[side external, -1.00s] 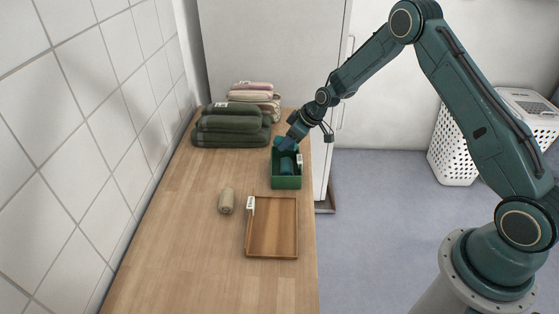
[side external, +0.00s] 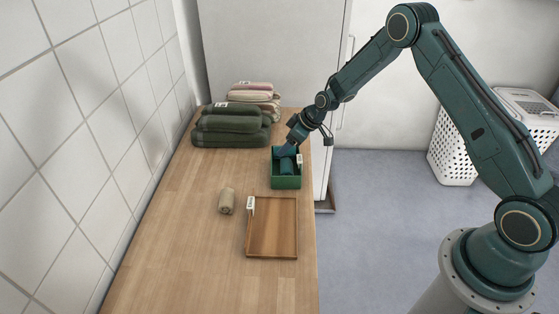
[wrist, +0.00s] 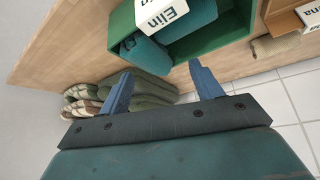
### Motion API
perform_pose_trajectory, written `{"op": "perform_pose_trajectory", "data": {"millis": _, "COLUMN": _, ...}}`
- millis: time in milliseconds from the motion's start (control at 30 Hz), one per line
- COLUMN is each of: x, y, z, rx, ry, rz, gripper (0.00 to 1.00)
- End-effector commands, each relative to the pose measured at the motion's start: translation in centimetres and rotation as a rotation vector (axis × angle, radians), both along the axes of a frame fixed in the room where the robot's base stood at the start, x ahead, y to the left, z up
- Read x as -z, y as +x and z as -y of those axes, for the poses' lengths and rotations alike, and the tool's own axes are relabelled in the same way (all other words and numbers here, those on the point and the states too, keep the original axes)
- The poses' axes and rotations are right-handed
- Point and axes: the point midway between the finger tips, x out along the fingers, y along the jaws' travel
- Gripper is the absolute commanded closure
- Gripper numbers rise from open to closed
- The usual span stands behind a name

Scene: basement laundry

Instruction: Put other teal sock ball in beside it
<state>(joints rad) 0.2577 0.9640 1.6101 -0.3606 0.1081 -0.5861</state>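The green box (side external: 287,183) stands on the counter's right side. It also shows at the top of the wrist view (wrist: 238,36), with a white "Elin" label (wrist: 165,14). Two rounded teal shapes, seemingly sock balls, show in it in the wrist view: one (wrist: 143,52) at the left end, one (wrist: 197,14) beyond the label. The side view shows one teal sock ball (side external: 286,167) clearly; the gripper hides the box's far end. My gripper (wrist: 163,90) has its fingers spread, with nothing between them.
A wooden tray (side external: 272,200) with a white label lies nearer the camera. A beige rolled sock (side external: 226,201) lies to its left. Folded green towels (side external: 230,133) and a lighter stack (side external: 254,98) stand behind left. The counter's front is clear.

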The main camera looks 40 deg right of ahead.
Motion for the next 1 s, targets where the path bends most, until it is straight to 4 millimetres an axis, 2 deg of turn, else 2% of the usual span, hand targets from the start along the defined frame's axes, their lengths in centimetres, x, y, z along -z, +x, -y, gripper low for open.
{"op": "perform_pose_trajectory", "data": {"millis": 267, "x": -0.3, "y": 0.0, "z": 0.0, "rx": 0.001, "ry": 0.000, "rz": 0.001, "gripper": 0.35}}
{"op": "perform_pose_trajectory", "data": {"millis": 467, "x": -1.5, "y": -0.1, "z": 0.1, "rx": 0.001, "ry": 0.000, "rz": 0.001, "gripper": 0.35}}
{"op": "perform_pose_trajectory", "data": {"millis": 1000, "x": -7.5, "y": -3.5, "z": 1.8, "rx": 0.001, "ry": -0.001, "rz": 0.003, "gripper": 0.35}}
